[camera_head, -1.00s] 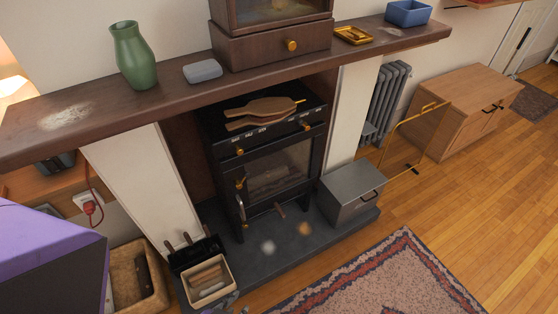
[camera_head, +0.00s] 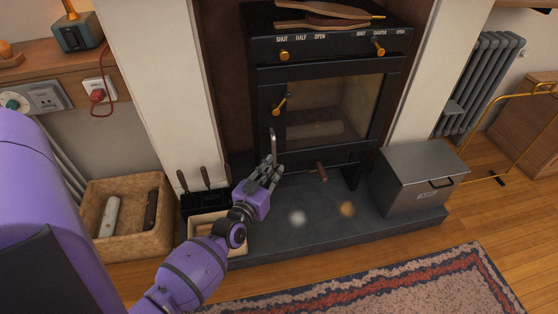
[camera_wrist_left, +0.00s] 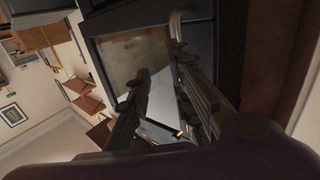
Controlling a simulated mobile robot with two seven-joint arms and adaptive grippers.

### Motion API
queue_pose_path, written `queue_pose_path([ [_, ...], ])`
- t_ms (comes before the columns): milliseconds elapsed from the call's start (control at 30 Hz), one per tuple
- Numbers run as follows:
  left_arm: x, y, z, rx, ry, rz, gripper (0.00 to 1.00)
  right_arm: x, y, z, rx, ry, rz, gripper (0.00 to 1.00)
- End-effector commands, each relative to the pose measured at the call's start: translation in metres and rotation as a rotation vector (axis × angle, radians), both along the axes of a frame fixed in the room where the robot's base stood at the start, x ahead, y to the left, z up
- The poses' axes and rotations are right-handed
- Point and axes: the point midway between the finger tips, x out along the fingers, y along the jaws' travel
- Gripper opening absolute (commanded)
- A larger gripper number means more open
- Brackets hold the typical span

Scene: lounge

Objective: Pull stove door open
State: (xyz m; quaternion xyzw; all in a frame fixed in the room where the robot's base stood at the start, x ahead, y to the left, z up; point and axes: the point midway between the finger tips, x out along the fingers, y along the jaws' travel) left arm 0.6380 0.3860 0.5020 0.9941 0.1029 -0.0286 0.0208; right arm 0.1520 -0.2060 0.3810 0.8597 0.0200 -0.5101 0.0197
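The black stove (camera_head: 330,62) stands in the fireplace. Its glass-fronted door (camera_head: 378,112) looks shut. A brass latch (camera_head: 279,105) sits on the door's left side, and a pale metal handle (camera_head: 273,140) stands upright below it. My left gripper (camera_head: 272,168) is just below that handle, in front of the stove. In the left wrist view the two fingers (camera_wrist_left: 160,78) are apart with nothing between them. The handle (camera_wrist_left: 176,24) shows near the fingertips there; I cannot tell whether they touch. My right gripper is not in view.
A grey metal box (camera_head: 420,180) stands on the hearth (camera_head: 325,225) at the right. A tool stand (camera_head: 203,200), a small tray and a wicker basket (camera_head: 100,248) are at the left. A patterned rug (camera_head: 400,290) lies in front.

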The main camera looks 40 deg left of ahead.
Motion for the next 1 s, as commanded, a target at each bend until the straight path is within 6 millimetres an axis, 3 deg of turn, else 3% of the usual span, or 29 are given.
queue_pose_path([
  [33, -0.008, 0.017, 0.001, 0.008, -0.014, 0.04, 0.2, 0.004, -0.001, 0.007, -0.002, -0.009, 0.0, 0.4],
  [100, -0.009, 0.023, 0.01, 0.023, -0.045, 0.066, 0.2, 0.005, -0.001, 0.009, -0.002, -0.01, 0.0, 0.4],
  [267, 0.003, 0.027, 0.013, 0.051, -0.054, 0.071, 0.2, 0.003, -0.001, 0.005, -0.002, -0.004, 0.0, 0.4],
  [633, 0.055, 0.042, 0.011, 0.051, -0.05, 0.07, 0.2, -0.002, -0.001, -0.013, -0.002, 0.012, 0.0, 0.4],
  [1000, 0.064, 0.044, 0.012, 0.049, -0.049, 0.069, 0.2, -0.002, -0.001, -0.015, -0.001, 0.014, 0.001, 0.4],
])
